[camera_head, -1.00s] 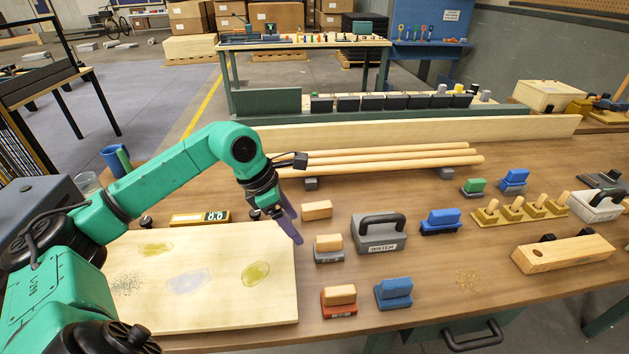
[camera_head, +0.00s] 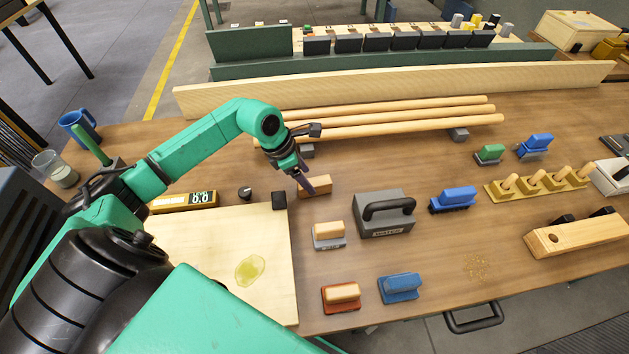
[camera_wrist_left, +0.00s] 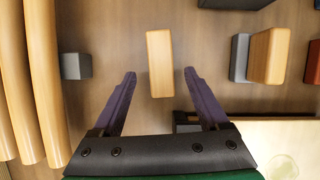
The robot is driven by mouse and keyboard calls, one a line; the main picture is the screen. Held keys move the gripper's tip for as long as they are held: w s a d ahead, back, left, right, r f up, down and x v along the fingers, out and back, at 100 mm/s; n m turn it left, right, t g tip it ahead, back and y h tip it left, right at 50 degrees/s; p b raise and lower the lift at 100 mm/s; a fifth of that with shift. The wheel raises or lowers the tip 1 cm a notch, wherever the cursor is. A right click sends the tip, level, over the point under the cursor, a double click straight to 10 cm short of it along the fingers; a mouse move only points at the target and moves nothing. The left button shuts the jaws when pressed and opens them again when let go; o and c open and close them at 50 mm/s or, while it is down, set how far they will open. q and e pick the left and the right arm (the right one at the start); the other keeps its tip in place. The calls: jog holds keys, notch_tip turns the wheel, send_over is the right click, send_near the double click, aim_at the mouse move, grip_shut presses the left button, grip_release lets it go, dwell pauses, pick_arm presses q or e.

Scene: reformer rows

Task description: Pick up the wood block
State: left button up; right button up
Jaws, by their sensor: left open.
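The wood block (camera_head: 318,186) is a plain light-wood rectangular piece lying on the brown workbench, behind the sanding block with the grey base. In the left wrist view the wood block (camera_wrist_left: 160,63) lies ahead of the fingertips, roughly centred between their lines. My left gripper (camera_head: 306,188) is at the block's left end in the head view, where a dark finger overlaps it. In the left wrist view my left gripper (camera_wrist_left: 160,75) has its two purple fingers spread wide with nothing held between them. My right gripper is not in view.
A wood-topped block with a grey base (camera_head: 328,236) stands just in front. The grey water box (camera_head: 384,222) is to the right. Long dowels (camera_head: 400,118) lie behind on grey supports. A pale board (camera_head: 215,245) lies at left, with a small dark block (camera_head: 279,200) at its corner.

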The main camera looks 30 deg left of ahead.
aim_at(311, 182)
pick_arm(q)
jog(key=p+x, duration=0.1)
jog(key=x, duration=0.3)
jog(key=shift+d, duration=0.1)
grip_shut()
